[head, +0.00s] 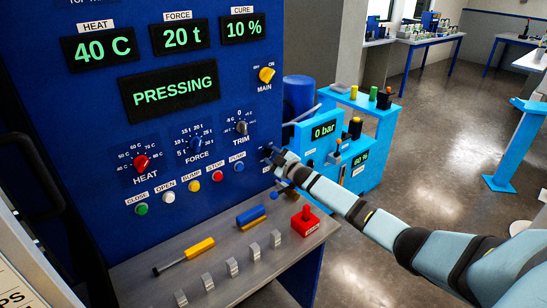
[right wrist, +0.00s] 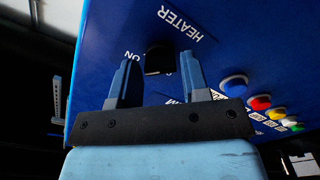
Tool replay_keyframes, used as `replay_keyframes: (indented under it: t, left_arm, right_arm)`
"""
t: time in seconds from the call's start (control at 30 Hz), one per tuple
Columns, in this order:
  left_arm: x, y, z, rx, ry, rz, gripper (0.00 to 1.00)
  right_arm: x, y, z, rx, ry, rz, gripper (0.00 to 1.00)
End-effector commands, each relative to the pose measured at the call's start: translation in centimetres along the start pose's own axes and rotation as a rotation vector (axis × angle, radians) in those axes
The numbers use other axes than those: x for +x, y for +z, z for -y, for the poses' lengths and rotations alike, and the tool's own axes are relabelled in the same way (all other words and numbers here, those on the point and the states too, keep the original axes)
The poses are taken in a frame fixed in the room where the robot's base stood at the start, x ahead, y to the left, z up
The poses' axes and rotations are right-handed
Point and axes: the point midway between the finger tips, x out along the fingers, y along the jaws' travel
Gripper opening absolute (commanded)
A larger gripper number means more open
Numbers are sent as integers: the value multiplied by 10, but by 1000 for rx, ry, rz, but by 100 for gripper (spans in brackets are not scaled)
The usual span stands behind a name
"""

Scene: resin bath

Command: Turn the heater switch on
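The heater switch (right wrist: 160,58) is a dark knob on the blue panel, below an upside-down HEATER label (right wrist: 183,24) in the right wrist view. An ON mark shows beside it; which way the knob points is too dark to tell. My right gripper (right wrist: 159,62) is open, with one finger on each side of the knob and a visible gap to it. My left gripper is in neither view.
The panel carries a yellow MAIN switch (head: 266,75), a red HEAT knob (head: 141,162), and a row of coloured buttons. A light-blue pump stand (head: 375,140) is close on the right.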

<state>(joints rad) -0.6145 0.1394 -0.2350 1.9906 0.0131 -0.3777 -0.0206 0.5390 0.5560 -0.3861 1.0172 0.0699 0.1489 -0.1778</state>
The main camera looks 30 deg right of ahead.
Motion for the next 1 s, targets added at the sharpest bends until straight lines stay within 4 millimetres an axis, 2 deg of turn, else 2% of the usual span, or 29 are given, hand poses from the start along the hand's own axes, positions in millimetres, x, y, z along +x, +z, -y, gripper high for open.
replay_keyframes:
  t: [0.03,0.07,0.33,0.47,0.57,1.0]
  left_arm:
    - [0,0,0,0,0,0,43]
    - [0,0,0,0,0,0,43]
    - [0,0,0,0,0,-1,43]
    - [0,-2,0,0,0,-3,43]
    - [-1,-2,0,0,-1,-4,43]
    - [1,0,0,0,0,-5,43]
  right_arm:
    - [0,0,0,0,0,1,55]
    - [0,0,0,-1,0,0,60]
    - [0,0,0,-2,0,0,60]
    - [-8,1,1,-2,-1,0,60]
    - [-21,1,1,-2,-2,0,60]
    - [-107,1,1,-2,-2,1,60]
